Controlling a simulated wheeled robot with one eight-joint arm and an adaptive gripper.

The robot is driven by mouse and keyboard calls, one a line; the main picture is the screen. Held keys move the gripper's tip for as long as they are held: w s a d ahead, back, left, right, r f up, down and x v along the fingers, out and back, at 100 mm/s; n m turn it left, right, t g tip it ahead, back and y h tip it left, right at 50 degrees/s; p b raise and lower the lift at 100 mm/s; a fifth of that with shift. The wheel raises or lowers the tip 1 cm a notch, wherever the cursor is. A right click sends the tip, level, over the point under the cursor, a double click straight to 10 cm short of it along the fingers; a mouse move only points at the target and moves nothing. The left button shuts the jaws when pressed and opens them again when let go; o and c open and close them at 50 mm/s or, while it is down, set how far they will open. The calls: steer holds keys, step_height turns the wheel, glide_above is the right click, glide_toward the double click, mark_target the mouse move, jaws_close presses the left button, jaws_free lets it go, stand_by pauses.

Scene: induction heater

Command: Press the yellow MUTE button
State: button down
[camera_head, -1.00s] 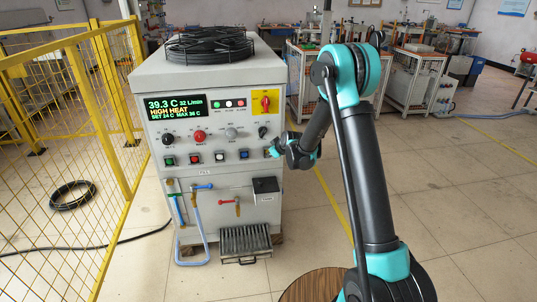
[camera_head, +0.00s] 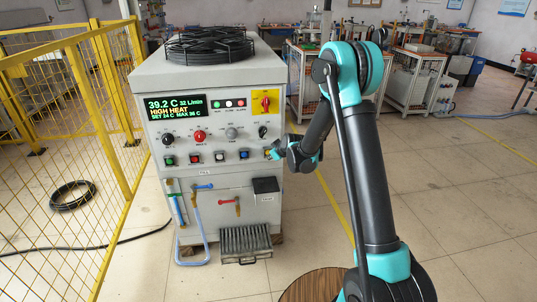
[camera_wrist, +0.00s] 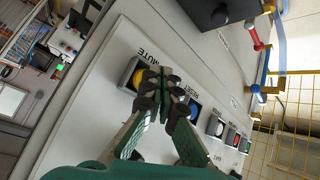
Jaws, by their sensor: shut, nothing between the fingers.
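The yellow MUTE button (camera_wrist: 140,78) sits in a square dark frame on the heater's light panel, beside the printed word MUTE. My gripper (camera_wrist: 163,82) is shut and empty, its fingertips together over the right edge of the MUTE button's frame in the wrist view. They partly cover the button. I cannot tell whether the tips touch it. In the head view my gripper (camera_head: 276,153) is at the right end of the lower button row, where the yellow button is mostly hidden. The blue RESET button (camera_wrist: 194,110) is just beside my fingers.
The heater (camera_head: 209,77) has a lit display (camera_head: 176,107) reading 39.2 C and HIGH HEAT. Several other buttons and knobs are to the left of my gripper. A black box (camera_head: 265,186) sticks out below.

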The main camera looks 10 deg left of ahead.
steer(key=s, duration=0.2)
steer(key=s+d, duration=0.1)
steer(key=s, duration=0.1)
steer(key=shift+s+d, duration=0.2)
steer(key=shift+s, duration=0.2)
stand_by(0.4)
